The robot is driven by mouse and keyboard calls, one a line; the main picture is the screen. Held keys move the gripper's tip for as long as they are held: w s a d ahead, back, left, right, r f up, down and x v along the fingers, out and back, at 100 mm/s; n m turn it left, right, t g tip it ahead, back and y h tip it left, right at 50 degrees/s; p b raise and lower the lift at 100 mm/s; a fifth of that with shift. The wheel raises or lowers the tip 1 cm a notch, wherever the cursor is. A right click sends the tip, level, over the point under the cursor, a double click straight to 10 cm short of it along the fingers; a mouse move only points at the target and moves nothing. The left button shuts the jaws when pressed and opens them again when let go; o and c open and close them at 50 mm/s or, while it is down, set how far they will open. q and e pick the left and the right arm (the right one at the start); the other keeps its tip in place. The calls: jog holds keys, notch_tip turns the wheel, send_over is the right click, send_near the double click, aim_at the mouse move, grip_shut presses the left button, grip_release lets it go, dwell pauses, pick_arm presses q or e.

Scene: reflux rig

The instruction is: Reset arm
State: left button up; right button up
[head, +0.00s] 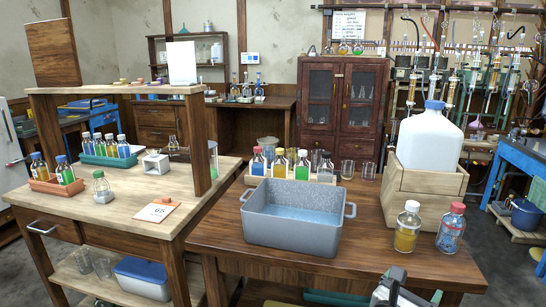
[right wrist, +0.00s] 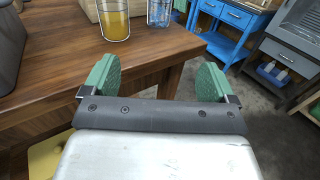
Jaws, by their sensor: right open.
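My right gripper (right wrist: 153,82) shows in the right wrist view, with its two green-padded fingers spread wide and nothing between them. It is beside the near edge of the wooden table (right wrist: 60,80), apart from the bottles on it. In the head view part of my right arm (head: 397,292) shows at the bottom edge, below the table's front edge. My left gripper is in neither view.
On the table (head: 250,255) stand a grey tub (head: 290,240) with bluish liquid, a yellow-filled bottle (head: 407,228), a red-capped bottle (head: 451,230) and a white jug (head: 428,140) in a wooden crate (head: 425,190). A blue bench (head: 520,165) stands at right.

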notch_tip(320, 180, down, 20)
jog(key=s+a+m+g+y, duration=0.2)
jog(key=m+y, duration=0.2)
jog(key=y, duration=0.1)
jog(key=s+a+f+m+g+y, duration=0.1)
jog(key=s+f+m+g+y, duration=0.15)
jog(key=s+f+m, duration=0.55)
jog(key=s+a+f+m+g+y, duration=0.1)
jog(key=s+f+g+y, duration=0.3)
jog(key=f, duration=0.8)
jog(key=s+a+f+m+g+y, duration=0.1)
jog(key=s+a+f+m, duration=0.1)
jog(key=s+f+m, duration=0.6)
jog(key=s+a+f+m+g+y, duration=0.1)
jog(key=s+f+m, duration=0.25)
jog(key=s, duration=0.85)
pick_arm(q)
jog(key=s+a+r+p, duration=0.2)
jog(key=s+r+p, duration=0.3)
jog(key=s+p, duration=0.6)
jog(key=p, duration=0.2)
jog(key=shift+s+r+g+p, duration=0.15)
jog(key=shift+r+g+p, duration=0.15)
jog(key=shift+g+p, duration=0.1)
pick_arm(e)
jog(key=s+d+r, duration=0.2)
jog(key=s+r, duration=0.3)
jog(key=s, duration=0.6)
jog(key=shift+r+g, duration=0.15)
jog(key=shift+g, duration=0.2)
